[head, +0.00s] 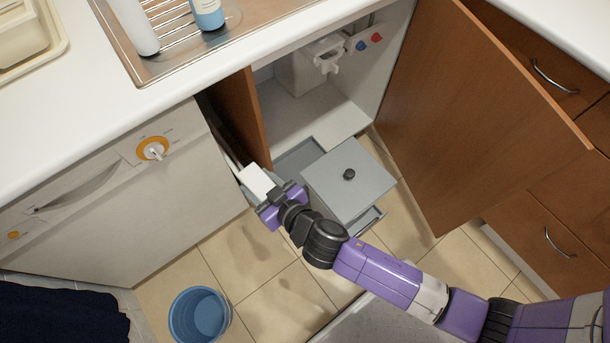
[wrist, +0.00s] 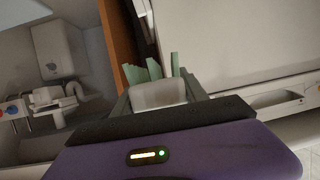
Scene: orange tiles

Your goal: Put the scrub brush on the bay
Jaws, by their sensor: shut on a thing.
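My gripper (head: 268,192) is shut on a white block-shaped thing, which I take to be the scrub brush (head: 256,180). It is held beside the left cabinet door, near the front of the white appliance. In the wrist view the scrub brush (wrist: 160,95) sits between the fingers, with pale green pieces just beyond it; I cannot tell whether these belong to it. A grey pull-out unit (head: 348,178) with a black knob on its lid stands out from the under-sink cabinet. A grey recessed part (head: 300,158) lies behind it. I cannot tell which part is the bay.
The open left door (head: 257,120) stands close to my gripper. The large right door (head: 470,110) is wide open. A white container and pipe (head: 305,70) are inside the cabinet. A blue bucket (head: 200,315) stands on the tiles. The cabinet floor (head: 315,115) has free room.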

